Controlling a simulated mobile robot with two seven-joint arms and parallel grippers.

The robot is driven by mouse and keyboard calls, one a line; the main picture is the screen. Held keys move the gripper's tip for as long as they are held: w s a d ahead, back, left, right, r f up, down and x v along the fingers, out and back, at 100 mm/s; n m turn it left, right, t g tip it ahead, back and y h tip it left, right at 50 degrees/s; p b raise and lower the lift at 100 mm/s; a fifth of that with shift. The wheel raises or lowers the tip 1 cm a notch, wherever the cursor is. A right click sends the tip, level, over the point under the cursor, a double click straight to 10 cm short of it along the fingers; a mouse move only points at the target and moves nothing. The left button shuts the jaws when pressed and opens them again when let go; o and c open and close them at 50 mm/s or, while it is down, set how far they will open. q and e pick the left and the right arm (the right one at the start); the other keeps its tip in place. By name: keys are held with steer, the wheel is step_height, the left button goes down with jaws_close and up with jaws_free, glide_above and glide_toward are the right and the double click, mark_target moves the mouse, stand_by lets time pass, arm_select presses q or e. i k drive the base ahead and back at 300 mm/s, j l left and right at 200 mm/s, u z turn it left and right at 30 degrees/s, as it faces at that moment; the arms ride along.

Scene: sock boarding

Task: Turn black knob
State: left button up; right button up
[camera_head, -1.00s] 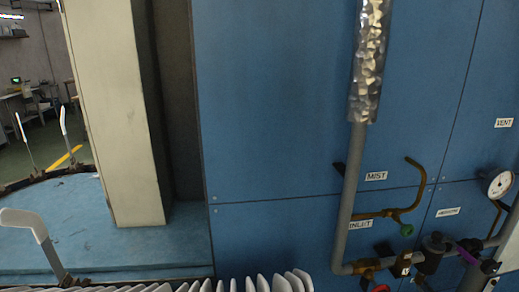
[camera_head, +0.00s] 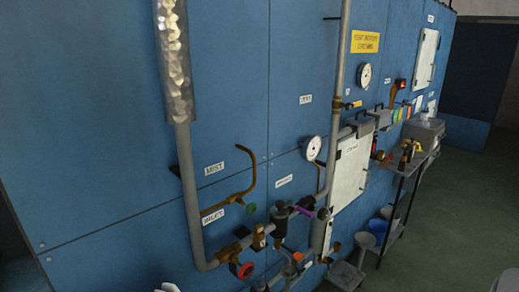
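A black fitting with a rounded, knob-like top (camera_head: 280,211) sits on the pipework low on the blue wall panel. I cannot tell for sure whether it is the black knob of the task. A smaller black piece (camera_head: 259,230) is beside it on the left, on a brass valve. A red round handwheel (camera_head: 246,271) is below left, and a green knob (camera_head: 250,209) is above left on a brass pipe. A purple lever (camera_head: 304,211) is to the right.
A grey pipe (camera_head: 190,190) runs down the panel from a foil-wrapped section (camera_head: 173,60). A gauge (camera_head: 312,148) and a white box door (camera_head: 350,171) are to the right. A shelf rack (camera_head: 404,171) with buckets stands farther right. Open floor (camera_head: 462,205) is at the far right.

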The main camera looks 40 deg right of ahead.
mark_target(322, 213)
steer(key=z, duration=1.2)
steer(key=k+j+z, duration=0.15)
steer(key=k+j, duration=0.1)
steer(key=j, duration=0.1)
